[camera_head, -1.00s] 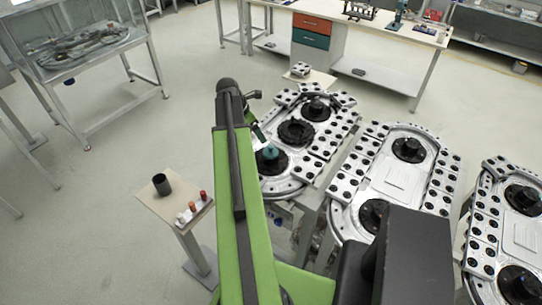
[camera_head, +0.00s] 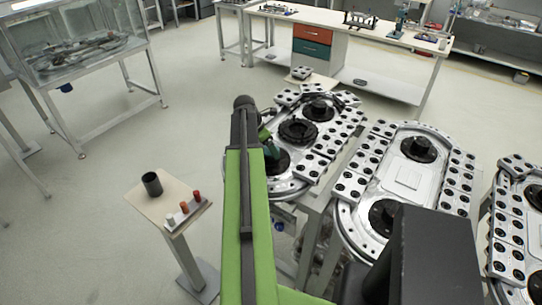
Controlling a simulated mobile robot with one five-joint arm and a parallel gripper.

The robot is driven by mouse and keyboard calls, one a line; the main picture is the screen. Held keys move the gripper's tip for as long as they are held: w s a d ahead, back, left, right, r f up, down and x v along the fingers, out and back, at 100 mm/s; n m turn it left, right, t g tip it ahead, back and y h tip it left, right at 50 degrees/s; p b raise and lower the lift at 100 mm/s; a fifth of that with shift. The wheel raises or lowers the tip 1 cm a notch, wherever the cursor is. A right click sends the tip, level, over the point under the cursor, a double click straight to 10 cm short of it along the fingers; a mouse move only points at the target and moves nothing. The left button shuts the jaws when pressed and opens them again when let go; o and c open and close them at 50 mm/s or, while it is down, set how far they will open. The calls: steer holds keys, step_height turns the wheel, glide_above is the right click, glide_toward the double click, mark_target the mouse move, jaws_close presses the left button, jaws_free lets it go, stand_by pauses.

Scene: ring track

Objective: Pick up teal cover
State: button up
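A small teal piece (camera_head: 270,150), likely the teal cover, shows just right of my arm's far end. It is at the black hub at the left end of the nearest ring track (camera_head: 285,188). My arm hides part of it. My gripper (camera_head: 266,136) is around this spot, at the end of my green arm. Its fingers are too small and too covered to make out, so whether it holds the teal piece cannot be told.
Two more ring tracks (camera_head: 405,198) stand to the right. A small stand (camera_head: 146,208) at the left carries a dark cup (camera_head: 151,184) and a rack of small red and white cylinders (camera_head: 182,213). A workbench (camera_head: 345,36) with drawers is at the back.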

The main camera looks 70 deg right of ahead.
mark_target(269, 152)
steer(key=shift+r, duration=0.1)
steer(key=c, duration=1.5)
steer(key=shift+o, duration=0.2)
steer(key=shift+r, duration=0.1)
steer(key=r+p, duration=0.1)
steer(key=p, duration=0.1)
steer(key=r+p, duration=0.1)
steer(key=r, duration=0.1)
steer(key=a+r+p, duration=0.1)
steer(key=r+p, duration=0.1)
steer(key=shift+s+r+p, duration=0.1)
steer(key=shift+s+p, duration=0.25)
steer(key=s+a+r+p, duration=0.5)
steer(key=s+a, duration=0.1)
steer(key=a, duration=0.2)
steer(key=shift+s+r, duration=0.2)
steer(key=shift+s, duration=0.2)
